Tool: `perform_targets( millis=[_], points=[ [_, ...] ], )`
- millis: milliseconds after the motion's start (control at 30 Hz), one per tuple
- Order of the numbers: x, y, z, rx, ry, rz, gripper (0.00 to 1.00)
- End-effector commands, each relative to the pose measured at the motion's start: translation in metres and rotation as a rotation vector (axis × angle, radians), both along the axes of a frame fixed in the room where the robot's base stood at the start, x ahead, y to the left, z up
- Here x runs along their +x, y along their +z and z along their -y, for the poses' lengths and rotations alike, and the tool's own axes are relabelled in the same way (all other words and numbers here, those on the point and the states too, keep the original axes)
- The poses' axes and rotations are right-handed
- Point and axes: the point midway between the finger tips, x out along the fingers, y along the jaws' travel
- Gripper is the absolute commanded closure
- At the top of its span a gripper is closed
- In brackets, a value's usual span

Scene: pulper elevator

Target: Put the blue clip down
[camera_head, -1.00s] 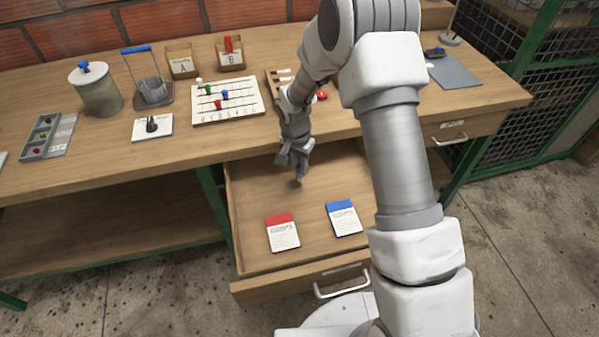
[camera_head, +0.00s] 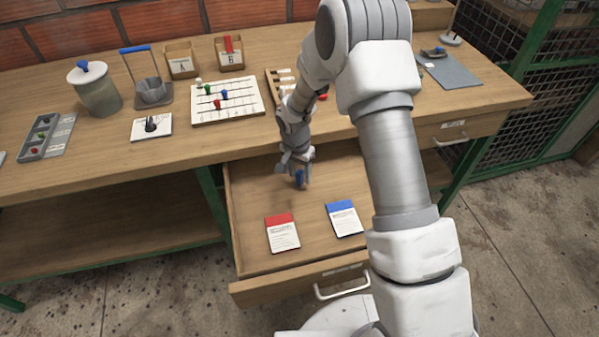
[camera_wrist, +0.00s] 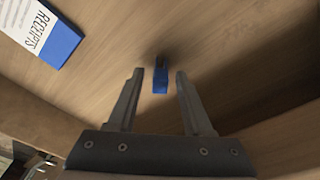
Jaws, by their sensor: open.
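The blue clip (camera_head: 300,178) is in the open drawer (camera_head: 250,254), near its back, just below my gripper (camera_head: 298,171). In the wrist view the small blue clip (camera_wrist: 160,80), with a dark part at its far end, shows between the two fingers of my gripper (camera_wrist: 160,73). The fingers are spread, with a gap on each side of the clip. The clip seems to rest on the drawer's wooden floor, but its exact contact is hard to tell.
A red-topped card (camera_head: 283,234) and a blue-topped card (camera_head: 344,219) lie in the drawer's front. The blue one reads "RECEIPTS" in the wrist view (camera_wrist: 40,32). The bench top above holds a jar (camera_head: 97,92), a peg board (camera_head: 224,98) and bins marked A (camera_head: 181,62) and B (camera_head: 229,55).

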Motion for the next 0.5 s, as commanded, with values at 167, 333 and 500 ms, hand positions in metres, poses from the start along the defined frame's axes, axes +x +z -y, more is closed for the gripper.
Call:
perform_targets(
  millis=[167, 333, 500],
  points=[
    [0.000, 0.013, -0.001, 0.001, 0.000, 0.003, 0.50],
    [-0.003, 0.049, -0.003, 0.001, 0.000, 0.006, 0.50],
    [-0.007, 0.085, -0.006, 0.000, 0.000, 0.004, 0.50]
  ],
)
